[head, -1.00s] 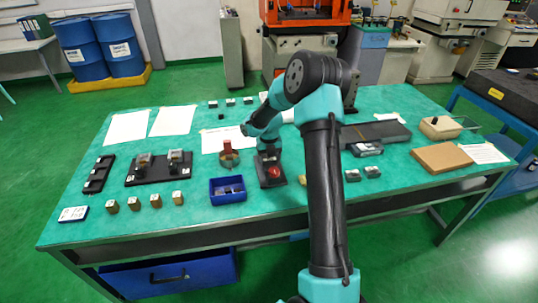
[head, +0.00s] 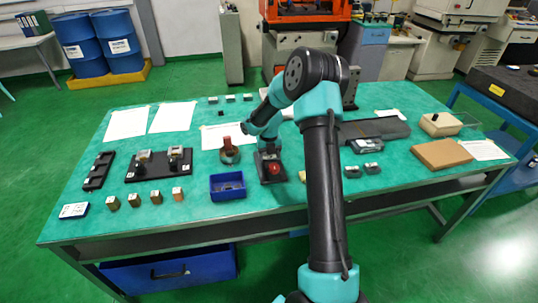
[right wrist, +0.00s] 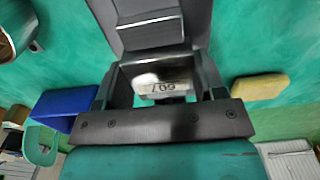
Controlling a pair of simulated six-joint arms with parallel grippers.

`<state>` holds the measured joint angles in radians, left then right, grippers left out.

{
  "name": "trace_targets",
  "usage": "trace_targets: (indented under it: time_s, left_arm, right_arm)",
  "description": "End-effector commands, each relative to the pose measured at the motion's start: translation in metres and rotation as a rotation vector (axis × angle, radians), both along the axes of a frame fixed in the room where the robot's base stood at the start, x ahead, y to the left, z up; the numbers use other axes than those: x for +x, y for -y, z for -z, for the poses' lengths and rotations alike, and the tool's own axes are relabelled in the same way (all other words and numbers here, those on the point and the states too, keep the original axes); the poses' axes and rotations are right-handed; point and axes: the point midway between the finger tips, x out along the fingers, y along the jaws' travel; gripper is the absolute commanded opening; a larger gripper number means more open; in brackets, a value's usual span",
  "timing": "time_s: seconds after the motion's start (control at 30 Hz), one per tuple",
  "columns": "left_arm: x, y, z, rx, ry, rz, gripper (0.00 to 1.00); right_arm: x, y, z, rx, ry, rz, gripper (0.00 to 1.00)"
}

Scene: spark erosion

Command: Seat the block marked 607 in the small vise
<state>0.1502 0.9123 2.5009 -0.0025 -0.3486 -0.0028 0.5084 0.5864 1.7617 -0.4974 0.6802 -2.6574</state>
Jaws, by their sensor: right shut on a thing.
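The block marked 607 (right wrist: 165,87) shows in the right wrist view, its number upside down, between the two dark fingers of my right gripper (right wrist: 160,76). The gripper is shut on it. What seems to be the small vise (head: 272,176), a dark body with a red round part, stands just below the right gripper (head: 267,146) in the head view. Its grey body with a bright metal bar (right wrist: 150,31) shows beyond the block in the right wrist view. I cannot tell whether the block touches the vise. My left gripper is not in view.
A yellow piece (right wrist: 260,86) lies to the right. Several small brass-coloured blocks (head: 156,197) and a black plate with two fixtures (head: 158,172) are farther left.

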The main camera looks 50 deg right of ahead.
Motion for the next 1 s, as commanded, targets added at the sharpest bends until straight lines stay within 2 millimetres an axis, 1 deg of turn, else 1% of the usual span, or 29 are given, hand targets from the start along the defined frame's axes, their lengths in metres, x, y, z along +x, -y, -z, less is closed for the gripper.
trace_targets:
  time_s: [0.03, 0.3, 0.33, 0.53, 0.67, 0.77, 0.87, 1.0]
  left_arm:
    - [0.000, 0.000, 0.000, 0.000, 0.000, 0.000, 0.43]
    - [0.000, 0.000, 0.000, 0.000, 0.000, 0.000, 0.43]
    - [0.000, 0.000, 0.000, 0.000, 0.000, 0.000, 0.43]
    - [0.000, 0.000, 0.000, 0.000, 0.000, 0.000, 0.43]
    - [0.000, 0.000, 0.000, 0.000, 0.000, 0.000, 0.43]
    - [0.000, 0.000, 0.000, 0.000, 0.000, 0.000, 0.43]
    - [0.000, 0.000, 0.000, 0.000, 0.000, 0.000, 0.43]
    - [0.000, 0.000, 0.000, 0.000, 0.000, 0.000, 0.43]
  right_arm:
    - [0.000, 0.000, 0.000, -0.001, 0.001, 0.000, 0.66]
    - [0.000, 0.000, 0.000, -0.001, 0.001, 0.000, 0.91]
    - [0.000, 0.000, 0.000, -0.001, 0.001, 0.000, 0.93]
    - [0.000, 0.000, 0.001, 0.001, -0.001, 0.000, 0.93]
    - [0.000, 0.000, -0.003, -0.001, 0.001, 0.001, 0.93]
    - [0.000, 0.000, -0.011, -0.001, 0.001, 0.001, 0.93]
    - [0.001, 0.000, -0.023, -0.002, 0.002, 0.000, 0.93]
    - [0.001, 0.000, -0.048, -0.002, 0.004, 0.001, 0.93]
